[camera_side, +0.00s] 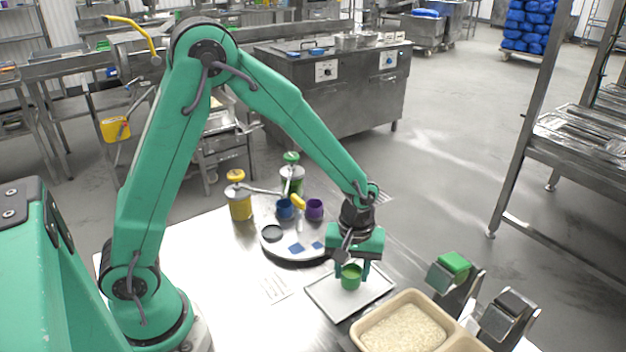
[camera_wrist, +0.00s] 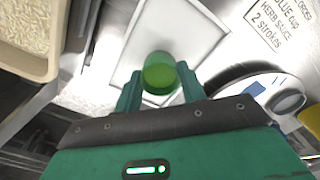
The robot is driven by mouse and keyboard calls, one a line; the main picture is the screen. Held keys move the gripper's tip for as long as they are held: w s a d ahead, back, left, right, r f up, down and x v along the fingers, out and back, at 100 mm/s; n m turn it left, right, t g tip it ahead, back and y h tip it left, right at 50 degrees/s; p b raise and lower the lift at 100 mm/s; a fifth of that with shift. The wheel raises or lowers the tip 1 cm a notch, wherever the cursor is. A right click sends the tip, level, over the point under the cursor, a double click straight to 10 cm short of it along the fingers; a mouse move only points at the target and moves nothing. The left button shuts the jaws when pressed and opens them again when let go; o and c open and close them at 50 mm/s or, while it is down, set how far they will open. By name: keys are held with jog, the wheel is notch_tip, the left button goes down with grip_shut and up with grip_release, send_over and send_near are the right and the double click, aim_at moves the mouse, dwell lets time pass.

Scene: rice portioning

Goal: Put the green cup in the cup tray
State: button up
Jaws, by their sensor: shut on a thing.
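The green cup (camera_side: 351,277) is between the fingers of my gripper (camera_side: 352,270), over the white cup tray (camera_side: 322,300). In the wrist view the green cup (camera_wrist: 159,72) sits between the two fingertips of my gripper (camera_wrist: 158,85), which is shut on it. The cup tray (camera_wrist: 128,70) lies beneath and around the cup in that view. The cup looks upright in the side view. I cannot tell whether its base touches the tray.
A beige container of rice (camera_side: 402,330) stands right of the tray. A round white turntable (camera_side: 272,247) behind it carries a blue cup (camera_side: 285,209) and a purple cup (camera_side: 315,209). Yellow (camera_side: 240,206) and green-topped (camera_side: 291,178) dispensers stand behind. A printed card (camera_side: 274,288) lies left.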

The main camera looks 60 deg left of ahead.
aim_at(351, 271)
jog(key=shift+f, duration=0.55)
jog(key=shift+f, duration=0.15)
jog(key=o, duration=1)
notch_tip(351, 271, up, 12)
jog(key=shift+r, duration=0.2)
dwell(0.4)
